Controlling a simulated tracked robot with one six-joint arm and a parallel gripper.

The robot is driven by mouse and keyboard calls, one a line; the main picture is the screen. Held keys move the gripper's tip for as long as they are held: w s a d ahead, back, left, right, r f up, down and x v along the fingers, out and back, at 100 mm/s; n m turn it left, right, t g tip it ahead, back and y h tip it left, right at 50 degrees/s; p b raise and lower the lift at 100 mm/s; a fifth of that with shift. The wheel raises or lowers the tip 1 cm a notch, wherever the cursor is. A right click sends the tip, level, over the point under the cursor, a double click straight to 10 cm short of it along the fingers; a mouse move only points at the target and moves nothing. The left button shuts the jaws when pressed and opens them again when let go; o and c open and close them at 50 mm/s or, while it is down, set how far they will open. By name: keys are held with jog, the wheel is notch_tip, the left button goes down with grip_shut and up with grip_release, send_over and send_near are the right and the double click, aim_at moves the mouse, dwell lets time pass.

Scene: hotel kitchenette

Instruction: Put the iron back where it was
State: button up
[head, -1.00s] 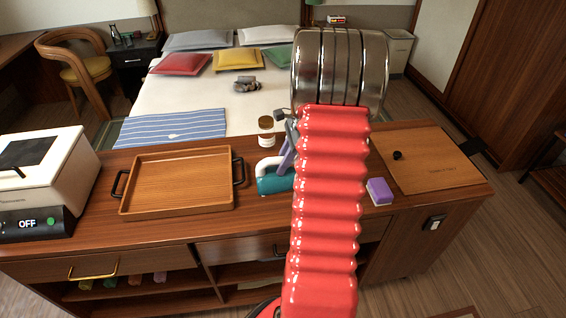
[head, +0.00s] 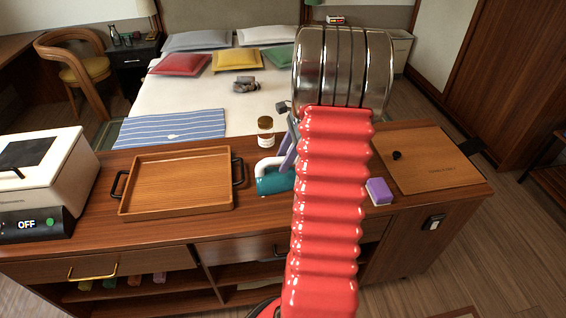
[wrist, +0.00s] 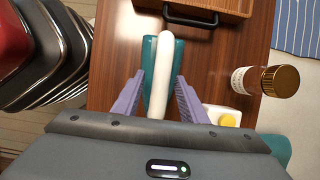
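The iron has a teal body (head: 274,182) and a white handle (head: 268,163). It rests on the wooden counter between the tray and my arm. My gripper (wrist: 160,76) has purple fingers. In the wrist view they are spread apart, one on each side of the white handle (wrist: 160,85), with a gap on both sides. The gripper is open and holds nothing. In the head view, my red arm hides part of the gripper and the counter behind it.
A wooden tray (head: 177,207) with black handles lies left of the iron. A gold-capped bottle (head: 265,138) stands behind it. A purple-and-white sponge (head: 379,191) and a wooden board (head: 450,165) lie right. In the wrist view, a white yellow-capped item (wrist: 222,116) sits beside the right finger.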

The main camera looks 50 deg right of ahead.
jog(key=v, duration=0.9)
jog(key=shift+s+d+r, duration=0.1)
jog(key=shift+s+r, duration=0.05)
jog(key=shift+r, duration=0.2)
jog(key=shift+c, duration=0.5)
